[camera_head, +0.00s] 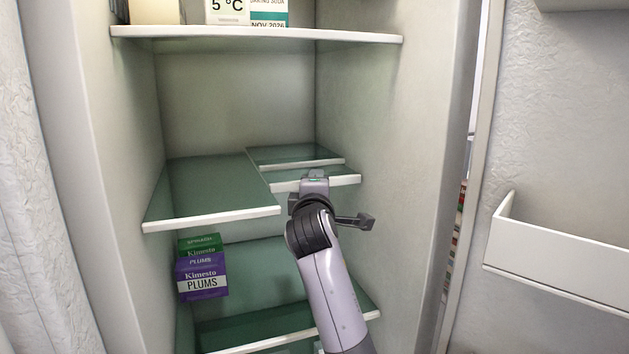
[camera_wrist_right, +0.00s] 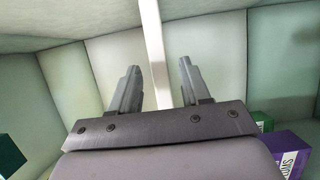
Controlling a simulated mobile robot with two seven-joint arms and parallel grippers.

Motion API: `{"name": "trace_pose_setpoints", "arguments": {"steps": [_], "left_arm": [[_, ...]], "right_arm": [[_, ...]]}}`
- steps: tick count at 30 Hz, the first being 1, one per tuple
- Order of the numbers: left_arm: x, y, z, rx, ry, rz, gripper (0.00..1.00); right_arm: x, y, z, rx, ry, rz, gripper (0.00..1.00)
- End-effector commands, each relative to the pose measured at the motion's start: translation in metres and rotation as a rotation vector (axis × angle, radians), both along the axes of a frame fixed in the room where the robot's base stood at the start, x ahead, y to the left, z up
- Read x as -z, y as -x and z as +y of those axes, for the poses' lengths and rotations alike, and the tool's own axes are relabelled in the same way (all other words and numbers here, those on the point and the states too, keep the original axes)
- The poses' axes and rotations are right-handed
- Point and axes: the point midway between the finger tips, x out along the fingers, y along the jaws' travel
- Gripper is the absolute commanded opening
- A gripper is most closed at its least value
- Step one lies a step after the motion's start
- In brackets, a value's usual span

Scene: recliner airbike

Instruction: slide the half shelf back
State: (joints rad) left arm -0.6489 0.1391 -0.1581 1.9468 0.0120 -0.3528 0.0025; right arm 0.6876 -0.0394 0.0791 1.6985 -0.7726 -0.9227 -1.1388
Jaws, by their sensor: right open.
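The right half shelf (camera_head: 345,181), green glass with a white front trim, sits in the middle level of the fridge, set further back than the left half shelf (camera_head: 205,190). My right gripper (camera_head: 316,177) is at its front trim in the head view and hides part of it. In the right wrist view my right gripper (camera_wrist_right: 158,66) is open, with a white strip (camera_wrist_right: 151,35), likely the shelf trim, lined up with the gap between its fingers. I cannot tell whether they touch. My left gripper is out of view.
Another glass panel (camera_head: 290,153) with white trim lies behind the right half shelf. A purple plums box (camera_head: 202,276) and a green spinach box (camera_head: 200,243) stand on the lower shelf (camera_head: 255,265). An upper shelf (camera_head: 260,35) is overhead. The fridge's right wall (camera_head: 395,130) is close by.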

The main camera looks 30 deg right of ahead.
Motion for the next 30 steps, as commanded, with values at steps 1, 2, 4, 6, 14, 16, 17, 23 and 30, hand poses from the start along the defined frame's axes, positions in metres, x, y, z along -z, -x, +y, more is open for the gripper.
{"name": "trace_pose_setpoints", "arguments": {"steps": [1,2,4,6,14,16,17,23,30], "left_arm": [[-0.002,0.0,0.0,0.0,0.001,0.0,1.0],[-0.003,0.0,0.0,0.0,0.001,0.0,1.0],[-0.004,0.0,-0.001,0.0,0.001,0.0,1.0],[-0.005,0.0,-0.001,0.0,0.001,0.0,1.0],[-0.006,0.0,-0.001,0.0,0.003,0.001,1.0],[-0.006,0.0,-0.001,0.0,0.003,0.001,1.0],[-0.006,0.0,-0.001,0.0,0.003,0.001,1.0],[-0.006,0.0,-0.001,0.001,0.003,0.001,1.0],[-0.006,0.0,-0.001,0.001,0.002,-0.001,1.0]], "right_arm": [[-0.002,-0.005,-0.005,0.002,-0.001,0.001,0.47],[-0.002,-0.008,-0.007,0.002,-0.001,0.0,0.47],[-0.001,-0.015,-0.011,0.001,-0.002,0.001,0.47],[-0.001,-0.019,-0.014,0.0,-0.001,0.001,0.47],[0.0,-0.027,-0.02,0.0,-0.002,-0.002,0.47],[0.0,-0.027,-0.02,0.0,-0.002,-0.002,0.47],[0.0,-0.027,-0.02,0.0,-0.002,-0.002,0.47],[0.0,-0.027,-0.02,0.0,-0.002,0.0,0.14],[0.0,-0.027,-0.019,0.0,-0.003,0.0,0.0]]}}
